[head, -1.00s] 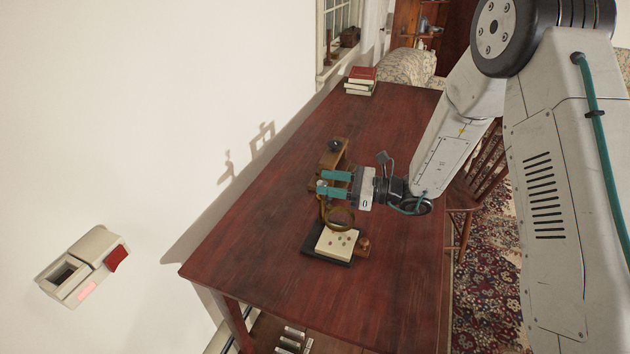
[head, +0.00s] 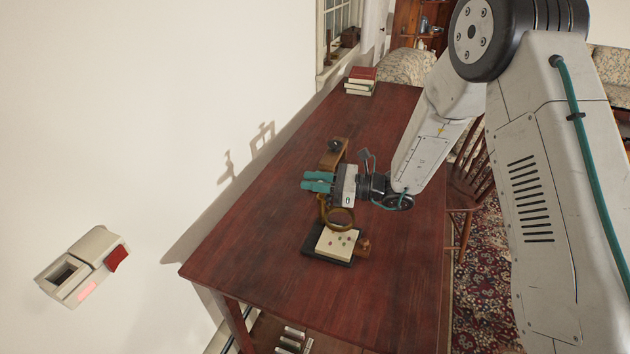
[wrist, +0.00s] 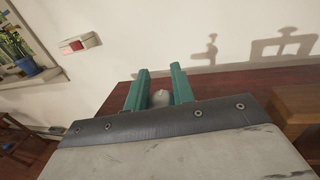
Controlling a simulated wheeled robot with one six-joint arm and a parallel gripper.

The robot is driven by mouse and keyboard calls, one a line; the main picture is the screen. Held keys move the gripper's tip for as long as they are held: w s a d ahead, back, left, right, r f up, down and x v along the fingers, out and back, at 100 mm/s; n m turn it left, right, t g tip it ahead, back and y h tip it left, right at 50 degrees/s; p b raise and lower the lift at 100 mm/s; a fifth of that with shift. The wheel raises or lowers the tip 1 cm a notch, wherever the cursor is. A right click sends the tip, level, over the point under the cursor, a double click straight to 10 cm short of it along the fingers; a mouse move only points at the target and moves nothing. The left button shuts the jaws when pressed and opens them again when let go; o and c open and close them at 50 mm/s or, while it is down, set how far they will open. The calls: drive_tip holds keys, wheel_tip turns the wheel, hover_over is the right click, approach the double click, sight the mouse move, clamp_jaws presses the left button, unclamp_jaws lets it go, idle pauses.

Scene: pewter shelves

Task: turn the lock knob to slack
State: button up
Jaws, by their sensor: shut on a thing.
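The lock knob (wrist: 160,98) shows in the wrist view as a small pale rounded piece between the two teal fingers. My gripper (wrist: 160,70) is shut on it. In the head view my gripper (head: 306,181) points left above the table, and its fingers hide the knob there. Below it stands a device with a brass ring (head: 341,219), a cream plate (head: 338,242) and a black base (head: 318,255). The ring's upper mount is partly covered by my gripper. The knob's turn angle cannot be read.
A wooden block (head: 331,158) with a dark ball (head: 335,145) stands just behind my gripper. Books (head: 361,80) lie at the far end of the dark red table (head: 290,285). A chair (head: 470,180) stands right. The table's front is clear.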

drive_tip(key=shift+s+n+g, duration=0.15)
drive_tip(key=shift+n+g, duration=0.45)
drive_tip(key=shift+g, duration=0.4)
drive_tip(key=o, duration=1)
drive_tip(key=d, duration=0.7)
drive_tip(key=shift+s+d, duration=0.25)
drive_tip(key=shift+d, duration=0.15)
